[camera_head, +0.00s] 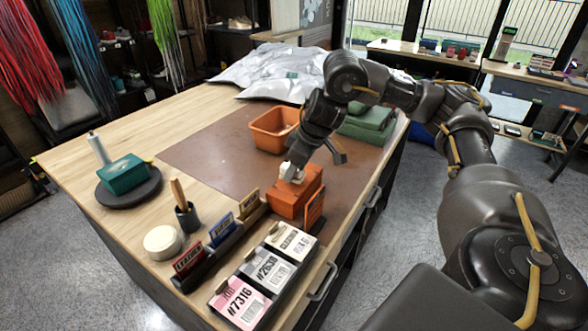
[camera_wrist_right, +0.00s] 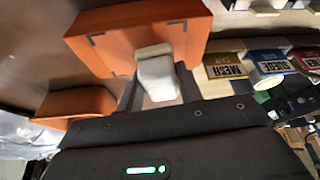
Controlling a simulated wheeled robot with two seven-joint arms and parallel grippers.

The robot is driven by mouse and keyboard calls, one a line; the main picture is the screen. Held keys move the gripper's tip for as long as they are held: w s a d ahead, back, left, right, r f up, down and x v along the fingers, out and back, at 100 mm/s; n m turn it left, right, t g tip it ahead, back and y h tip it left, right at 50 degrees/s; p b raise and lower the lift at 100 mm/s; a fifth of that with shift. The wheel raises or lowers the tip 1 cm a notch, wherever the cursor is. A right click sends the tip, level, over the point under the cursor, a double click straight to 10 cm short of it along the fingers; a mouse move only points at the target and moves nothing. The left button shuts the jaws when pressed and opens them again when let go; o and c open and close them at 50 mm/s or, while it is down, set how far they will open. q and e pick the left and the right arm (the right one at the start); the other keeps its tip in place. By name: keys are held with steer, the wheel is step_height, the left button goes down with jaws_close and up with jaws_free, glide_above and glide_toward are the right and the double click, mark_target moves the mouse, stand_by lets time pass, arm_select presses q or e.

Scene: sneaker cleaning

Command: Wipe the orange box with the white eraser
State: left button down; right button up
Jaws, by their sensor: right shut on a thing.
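The orange box (camera_head: 289,199) stands on the brown mat, near the right edge of the table. It also fills the upper middle of the right wrist view (camera_wrist_right: 150,25). My right gripper (camera_head: 291,176) is shut on the white eraser (camera_wrist_right: 156,74). The eraser (camera_head: 290,172) is at the top of the box in the head view. In the wrist view its far end overlaps the box face; whether it touches is hard to tell. My left gripper is not in view.
An orange tray (camera_head: 274,131) and folded green cloths (camera_head: 366,125) lie behind the box. Number cards (camera_head: 268,271) and a rack of small signs (camera_head: 222,236) stand in front. A green box (camera_head: 123,173) sits on a dark round stand at left. The mat's left part is clear.

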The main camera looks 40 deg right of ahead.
stand_by(0.5)
steer(key=shift+f+b, duration=0.5)
steer(key=shift+f, duration=0.6)
steer(key=shift+w+d+r, duration=0.15)
steer(key=shift+w+d, duration=0.1)
steer(key=shift+d, duration=0.25)
steer(key=shift+w+d+p, duration=0.25)
steer(key=shift+d, duration=0.45)
steer(key=shift+w+d+p, duration=0.2)
steer(key=shift+d, duration=0.5)
steer(key=shift+p, duration=0.35)
steer(key=shift+s+a+f+p, duration=0.1)
steer(key=shift+s+a+p, duration=0.15)
steer(key=shift+a, duration=0.2)
steer(key=shift+s+a+f+p, duration=0.1)
steer(key=shift+s+a+p, duration=0.05)
steer(key=shift+a+p, duration=0.3)
steer(key=shift+s+a+p, duration=0.2)
steer(key=shift+a, duration=0.3)
steer(key=shift+s+a+f, duration=0.25)
steer(key=shift+a, duration=0.3)
